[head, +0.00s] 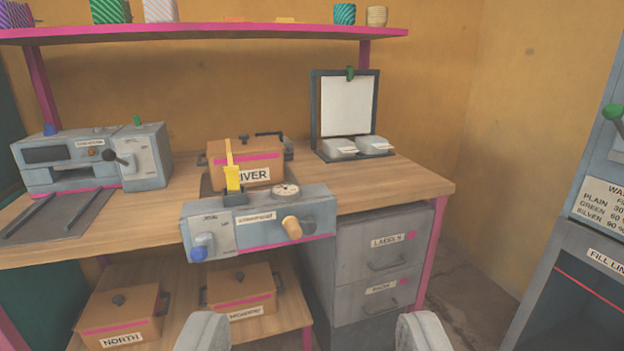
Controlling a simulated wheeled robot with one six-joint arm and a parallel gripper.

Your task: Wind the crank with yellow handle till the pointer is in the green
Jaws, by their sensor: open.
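A grey press unit (259,222) stands at the front edge of the wooden bench. A bright yellow upright lever (232,172) rises from its top. A tan, yellowish handle (291,228) sticks out of its front face; I cannot tell for sure which of these is the crank's yellow handle. A small round dial (285,190) sits on top; its pointer and any green zone are too small to read. My gripper (312,333) is open and empty, its two fingers wide apart at the bottom edge, in front of and below the unit, touching nothing.
A blue knob (198,253) is on the unit's front left. Behind it stands a brown box (225,155). A grey machine (95,158) is at left, a drawer cabinet (375,262) below right. Brown boxes (122,312) sit on the lower shelf. A tall machine (590,190) stands far right.

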